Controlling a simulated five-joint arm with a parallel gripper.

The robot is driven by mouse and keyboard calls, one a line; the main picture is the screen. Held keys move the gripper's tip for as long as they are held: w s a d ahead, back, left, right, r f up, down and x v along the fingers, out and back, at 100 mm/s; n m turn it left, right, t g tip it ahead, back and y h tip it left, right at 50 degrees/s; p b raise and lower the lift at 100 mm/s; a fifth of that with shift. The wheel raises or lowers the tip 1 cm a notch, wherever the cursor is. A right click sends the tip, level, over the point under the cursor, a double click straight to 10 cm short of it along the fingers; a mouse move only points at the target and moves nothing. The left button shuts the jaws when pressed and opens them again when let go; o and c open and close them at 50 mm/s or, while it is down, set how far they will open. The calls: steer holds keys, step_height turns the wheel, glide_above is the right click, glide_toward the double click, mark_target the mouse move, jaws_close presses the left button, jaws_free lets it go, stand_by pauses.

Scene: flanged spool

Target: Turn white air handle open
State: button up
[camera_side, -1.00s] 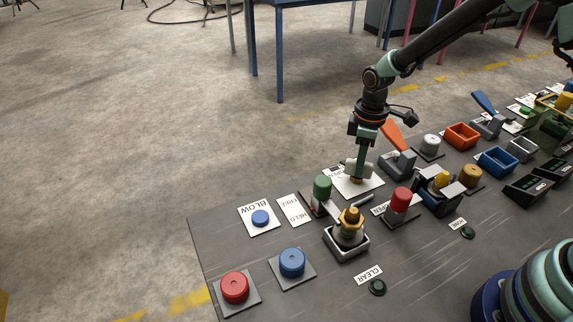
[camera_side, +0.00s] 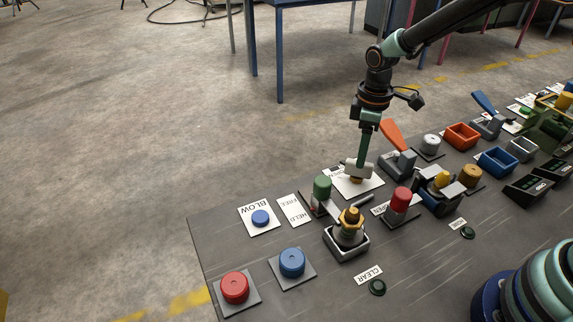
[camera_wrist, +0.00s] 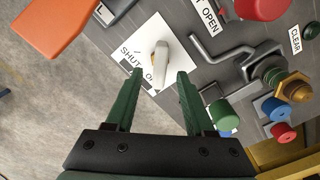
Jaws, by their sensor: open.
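The white air handle (camera_side: 356,168) stands on a white label plate (camera_side: 341,184) near the far edge of the panel. In the wrist view the white handle (camera_wrist: 161,55) lies just beyond the fingertips, over a plate with the word SHUT and a partly covered second word. My gripper (camera_wrist: 160,74) is open, with its two green fingers either side of the line to the handle and nothing between them. In the side view my gripper (camera_side: 366,150) points down just above the handle. Whether a finger touches it, I cannot tell.
An orange lever (camera_side: 392,135) stands close to the right of my gripper. A green knob (camera_side: 322,188) and a bent grey lever (camera_wrist: 232,52) are nearby. A red knob (camera_side: 401,199) and a brass valve fitting (camera_side: 350,222) stand nearer the camera. Bare floor lies beyond the panel.

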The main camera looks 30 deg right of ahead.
step_height(320, 180, up, 8)
steer(key=shift+r, duration=0.15)
stand_by(0.4)
steer(key=s+d+r+m+t, duration=0.2)
steer(key=s+r+m, duration=0.2)
steer(key=s, duration=0.3)
steer(key=s+d+r+m+t, duration=0.3)
steer(key=s+r+m, duration=0.2)
steer(key=s, duration=0.2)
steer(key=shift+r+t, duration=0.3)
steer(key=shift+r, duration=0.05)
